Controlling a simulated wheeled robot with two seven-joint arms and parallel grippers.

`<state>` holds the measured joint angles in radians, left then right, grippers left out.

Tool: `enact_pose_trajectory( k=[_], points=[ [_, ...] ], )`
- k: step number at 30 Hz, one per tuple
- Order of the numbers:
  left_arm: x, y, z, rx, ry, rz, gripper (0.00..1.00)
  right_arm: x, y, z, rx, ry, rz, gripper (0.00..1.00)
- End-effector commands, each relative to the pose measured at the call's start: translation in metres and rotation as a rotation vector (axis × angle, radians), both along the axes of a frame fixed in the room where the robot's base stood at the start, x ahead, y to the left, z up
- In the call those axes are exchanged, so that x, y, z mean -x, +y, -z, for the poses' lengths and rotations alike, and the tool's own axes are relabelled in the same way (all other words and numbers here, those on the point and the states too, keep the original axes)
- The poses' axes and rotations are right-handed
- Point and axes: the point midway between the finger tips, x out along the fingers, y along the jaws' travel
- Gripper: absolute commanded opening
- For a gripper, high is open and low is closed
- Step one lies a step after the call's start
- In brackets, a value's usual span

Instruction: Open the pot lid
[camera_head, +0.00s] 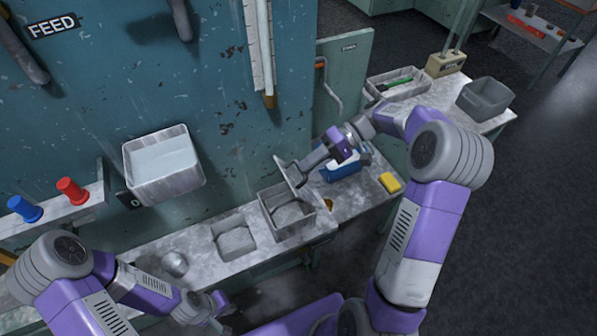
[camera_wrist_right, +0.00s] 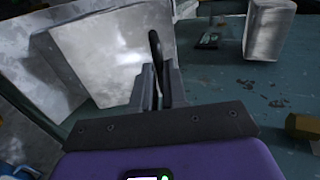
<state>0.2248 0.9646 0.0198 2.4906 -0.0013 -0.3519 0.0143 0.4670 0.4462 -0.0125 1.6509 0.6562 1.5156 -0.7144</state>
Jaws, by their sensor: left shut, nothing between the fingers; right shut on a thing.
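The pot (camera_head: 266,223) is an open-topped grey metal box on the workbench in the head view. Its lid (camera_head: 286,171) is a flat grey plate, tilted steeply above the pot's back left side. I cannot tell whether its lower edge touches the rim. My right gripper (camera_head: 302,167) reaches in from the right and is shut on the lid's handle. In the right wrist view the gripper (camera_wrist_right: 161,85) closes on the dark handle (camera_wrist_right: 155,45), with the pale lid (camera_wrist_right: 100,60) to the left. My left gripper (camera_head: 224,304) is shut and empty, low in front of the bench.
A smaller grey tray (camera_head: 231,222) and a round metal piece (camera_head: 174,264) stand left of the pot. A blue box (camera_head: 342,172) and a yellow block (camera_head: 390,182) lie to the right. A wall bin (camera_head: 143,153) hangs on the blue-green panel behind.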

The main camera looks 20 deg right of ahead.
Motion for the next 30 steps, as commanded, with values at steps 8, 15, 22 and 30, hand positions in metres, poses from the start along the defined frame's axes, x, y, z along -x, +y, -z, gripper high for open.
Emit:
enact_pose_trajectory(
  k=[8, 15, 22, 30],
  points=[
    [0.0, 0.0, 0.0, 0.0, 0.0, 0.0, 0.0, 0.001, -0.034, 0.007, 0.015, 0.004, 0.005, 0.0],
    [0.0, 0.0, 0.001, 0.0, 0.0, 0.0, 0.0, 0.002, -0.051, 0.015, 0.016, 0.009, 0.008, 0.0],
    [0.0, 0.0, 0.001, 0.0, 0.0, 0.0, 0.0, 0.003, -0.058, 0.018, 0.013, 0.013, 0.007, 0.0],
    [0.0, 0.0, 0.002, 0.0, 0.0, 0.0, 0.0, 0.003, -0.059, 0.019, 0.012, 0.012, 0.004, 0.0]
  ],
)
